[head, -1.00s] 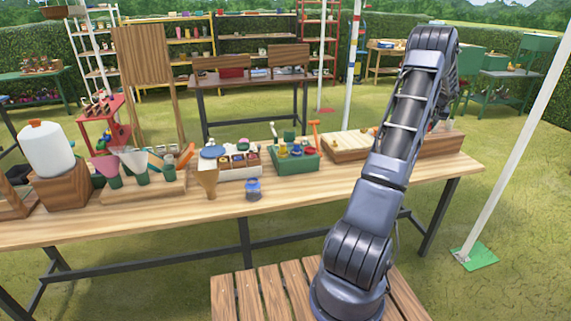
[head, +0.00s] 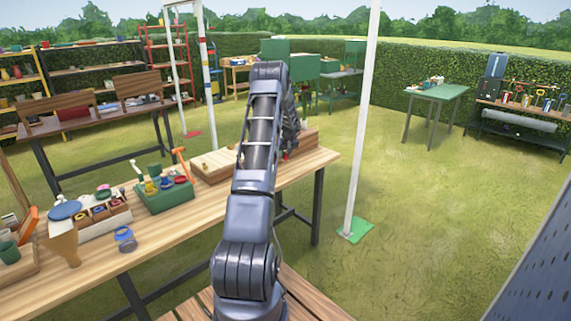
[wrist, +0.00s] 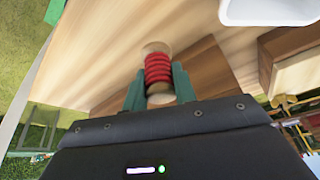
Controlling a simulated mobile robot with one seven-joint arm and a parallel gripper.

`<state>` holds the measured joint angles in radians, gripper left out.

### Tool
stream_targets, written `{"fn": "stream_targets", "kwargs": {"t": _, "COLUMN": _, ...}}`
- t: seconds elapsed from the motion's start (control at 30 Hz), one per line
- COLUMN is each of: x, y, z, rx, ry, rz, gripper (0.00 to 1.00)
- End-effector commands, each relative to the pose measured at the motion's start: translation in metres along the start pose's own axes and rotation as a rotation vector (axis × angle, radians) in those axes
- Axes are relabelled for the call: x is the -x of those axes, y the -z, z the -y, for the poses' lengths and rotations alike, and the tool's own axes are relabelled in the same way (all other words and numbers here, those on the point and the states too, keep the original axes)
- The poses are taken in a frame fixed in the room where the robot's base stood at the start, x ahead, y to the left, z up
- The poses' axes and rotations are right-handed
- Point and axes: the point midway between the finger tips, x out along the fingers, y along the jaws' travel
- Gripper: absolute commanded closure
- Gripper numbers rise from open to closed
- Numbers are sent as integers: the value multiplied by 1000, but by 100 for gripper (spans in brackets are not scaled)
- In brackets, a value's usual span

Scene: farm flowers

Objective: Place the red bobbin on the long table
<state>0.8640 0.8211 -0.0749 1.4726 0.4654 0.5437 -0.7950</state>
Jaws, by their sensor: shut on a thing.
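The red bobbin (wrist: 158,72) has a red-wound middle and pale wooden ends. In the wrist view it sits between the two green fingers of my gripper (wrist: 159,88), which is shut on it. Behind it the wrist view shows pale wood and a darker brown wooden piece; I cannot tell whether the bobbin touches anything there. The long wooden table (head: 205,222) crosses the left half of the head view. My arm reaches over its right end, and my gripper is mostly hidden behind the arm.
On the table stand a shallow wooden tray (head: 212,171), a green caddy (head: 165,199), a divided box of jars (head: 90,228) and a small blue jar (head: 125,240). A white pole (head: 362,120) rises beyond the table's right end. Bare tabletop lies along the front edge.

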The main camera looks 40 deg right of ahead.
Motion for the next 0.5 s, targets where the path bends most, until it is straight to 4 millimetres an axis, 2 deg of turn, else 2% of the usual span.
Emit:
{"fn": "stream_targets", "kwargs": {"t": 0.27, "x": -16, "y": -6, "z": 0, "rx": -1, "ry": 0, "rz": 0, "gripper": 95}}
{"fn": "stream_targets", "kwargs": {"t": 0.5, "x": -45, "y": -19, "z": -1, "rx": -1, "ry": 0, "rz": 0, "gripper": 95}}
